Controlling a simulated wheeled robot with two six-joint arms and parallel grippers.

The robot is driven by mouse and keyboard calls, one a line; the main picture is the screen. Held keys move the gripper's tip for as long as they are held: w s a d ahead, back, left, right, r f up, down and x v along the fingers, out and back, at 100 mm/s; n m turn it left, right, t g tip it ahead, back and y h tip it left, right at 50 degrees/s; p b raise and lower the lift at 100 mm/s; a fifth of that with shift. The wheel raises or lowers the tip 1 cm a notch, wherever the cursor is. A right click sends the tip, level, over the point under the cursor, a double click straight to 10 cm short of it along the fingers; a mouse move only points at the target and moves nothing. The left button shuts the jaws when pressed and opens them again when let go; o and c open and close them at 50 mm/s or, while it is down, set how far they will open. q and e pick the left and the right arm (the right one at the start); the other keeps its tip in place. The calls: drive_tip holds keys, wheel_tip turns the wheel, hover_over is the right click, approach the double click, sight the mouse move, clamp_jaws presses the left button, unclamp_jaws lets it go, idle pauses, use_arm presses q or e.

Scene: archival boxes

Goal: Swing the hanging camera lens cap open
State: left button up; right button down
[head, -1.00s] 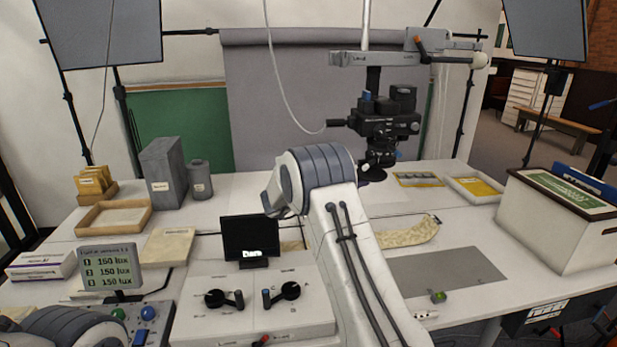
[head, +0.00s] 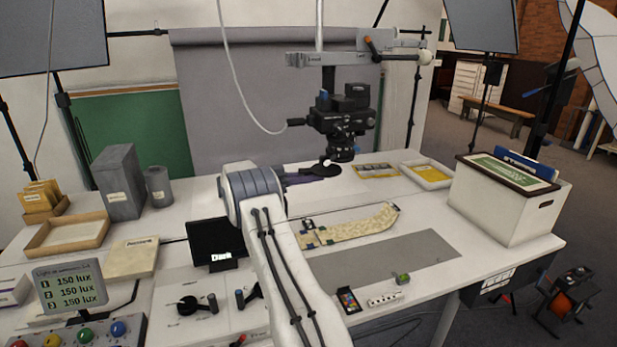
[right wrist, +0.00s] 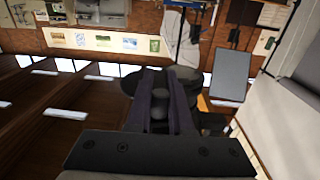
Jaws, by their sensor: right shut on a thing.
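The black camera (head: 342,118) hangs from a grey crossbar over the table, its lens (head: 342,148) pointing down. The dark round lens cap (head: 327,170) hangs just below and left of the lens, swung aside rather than flush over it. A small pale knob shows by its top. My right gripper (head: 306,177) reaches it from the left, low over the table. In the right wrist view, the fingers (right wrist: 160,105) are closed around a small dark piece, with dark round shapes just beyond. The exact grip point is partly hidden. My left gripper is not in view.
A small screen (head: 213,243) reading "Dark" stands behind the control panel. A patterned strip (head: 350,226) and a grey mat (head: 385,260) lie right of my right arm. A white archival box (head: 505,205) stands at the right table end. A hanging cable loops left of the camera.

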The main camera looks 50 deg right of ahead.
drive_tip(key=shift+r, duration=0.1)
drive_tip(key=c, duration=0.8)
unclamp_jaws()
drive_tip(key=b+v, duration=0.3)
drive_tip(key=v, duration=0.7)
drive_tip(key=shift+a, duration=0.2)
drive_tip(key=shift+w, duration=0.1)
